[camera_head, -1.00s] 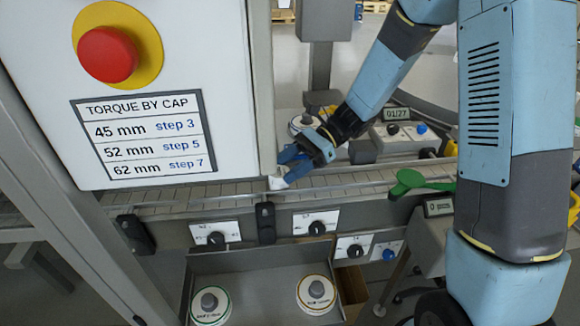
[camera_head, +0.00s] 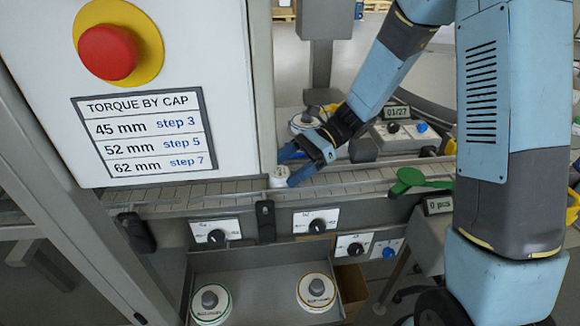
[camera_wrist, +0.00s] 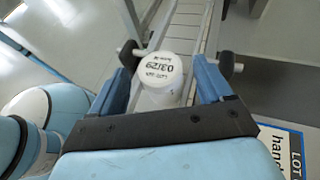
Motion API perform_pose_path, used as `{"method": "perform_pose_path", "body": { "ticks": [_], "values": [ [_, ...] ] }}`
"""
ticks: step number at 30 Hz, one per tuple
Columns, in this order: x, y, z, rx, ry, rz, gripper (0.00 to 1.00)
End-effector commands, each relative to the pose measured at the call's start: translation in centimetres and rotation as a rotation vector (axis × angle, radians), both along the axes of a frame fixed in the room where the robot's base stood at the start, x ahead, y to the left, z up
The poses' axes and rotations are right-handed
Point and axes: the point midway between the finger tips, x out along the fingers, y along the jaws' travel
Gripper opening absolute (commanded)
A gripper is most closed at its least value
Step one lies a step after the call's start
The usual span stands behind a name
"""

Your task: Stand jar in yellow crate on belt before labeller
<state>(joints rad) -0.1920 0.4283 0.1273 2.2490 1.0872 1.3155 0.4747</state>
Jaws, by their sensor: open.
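A white jar (camera_head: 279,177) stands on the conveyor belt (camera_head: 360,180) beside the right edge of the white cabinet, and looks upright. In the wrist view the gripper (camera_wrist: 165,68) has one finger on each side of the jar, with a visible gap on the right. The yellow crate is not visible. I cannot tell which machine is the labeller.
A white cabinet (camera_head: 220,100) with a red stop button (camera_head: 107,53) stands over the belt at left. A green paddle-shaped part (camera_head: 410,178) lies over the belt at right. A grey tray (camera_head: 258,265) below holds two round weights. Knob panels (camera_head: 316,222) line the belt's front.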

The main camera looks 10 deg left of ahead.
Motion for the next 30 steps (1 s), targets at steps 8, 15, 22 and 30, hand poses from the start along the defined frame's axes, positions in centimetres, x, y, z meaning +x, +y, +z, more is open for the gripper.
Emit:
{"method": "perform_pose_path", "body": {
  "ticks": [8, 15, 22, 30],
  "values": [
    [1.2, -1.5, 1.2, 0.001, -0.003, -0.003, 0.8],
    [3.7, -5.1, 3.0, 0.001, -0.002, -0.003, 0.8],
    [5.7, -7.8, 4.4, 0.0, -0.002, -0.003, 0.8],
    [6.5, -9.1, 5.1, 0.0, 0.0, -0.001, 0.8]
  ]
}}
